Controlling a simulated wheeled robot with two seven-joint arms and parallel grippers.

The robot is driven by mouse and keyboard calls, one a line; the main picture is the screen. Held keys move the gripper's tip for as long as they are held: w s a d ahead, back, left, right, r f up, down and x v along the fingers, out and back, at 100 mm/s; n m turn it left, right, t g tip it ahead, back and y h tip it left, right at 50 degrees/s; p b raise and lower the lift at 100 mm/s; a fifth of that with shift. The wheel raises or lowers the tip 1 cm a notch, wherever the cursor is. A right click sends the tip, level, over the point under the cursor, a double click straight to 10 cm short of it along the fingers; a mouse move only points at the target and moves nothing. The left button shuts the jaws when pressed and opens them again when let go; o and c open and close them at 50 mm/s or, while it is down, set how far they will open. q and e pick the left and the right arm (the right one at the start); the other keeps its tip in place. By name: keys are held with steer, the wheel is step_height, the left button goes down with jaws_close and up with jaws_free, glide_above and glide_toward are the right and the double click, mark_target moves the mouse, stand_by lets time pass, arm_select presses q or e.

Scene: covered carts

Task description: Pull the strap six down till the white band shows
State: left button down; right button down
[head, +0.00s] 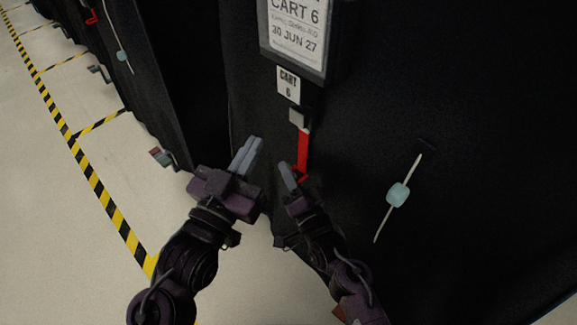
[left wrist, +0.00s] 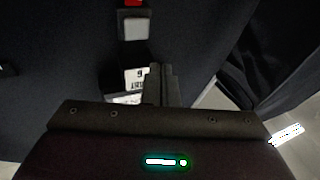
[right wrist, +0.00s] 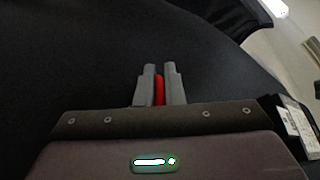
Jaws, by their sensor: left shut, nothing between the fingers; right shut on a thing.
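The red strap (head: 303,152) of cart 6 hangs from a grey buckle (head: 298,117) on the black cover, under a small tag (head: 289,84) reading CART 6. My right gripper (head: 290,178) is shut on the strap's lower part; red shows between its fingers in the right wrist view (right wrist: 159,90). No white band shows on the visible strap. My left gripper (head: 250,150) is shut and empty, left of the strap and apart from it. In the left wrist view the buckle (left wrist: 134,22) and a little red strap (left wrist: 132,3) show beyond its shut fingers (left wrist: 160,82).
A larger sign (head: 296,35) for cart 6 hangs above the tag. A pale blue seal (head: 398,195) on a white cord hangs at right. Other covered carts (head: 95,40) stand at left. Yellow-black floor tape (head: 88,180) marks the open pale floor.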

steer(key=shift+f, duration=0.6)
arm_select(q)
steer(key=shift+r+t, duration=0.4)
steer(key=shift+r, duration=0.25)
arm_select(e)
steer(key=c, duration=1.6)
jaws_free()
steer(key=shift+o, duration=0.4)
steer(key=shift+r, duration=0.1)
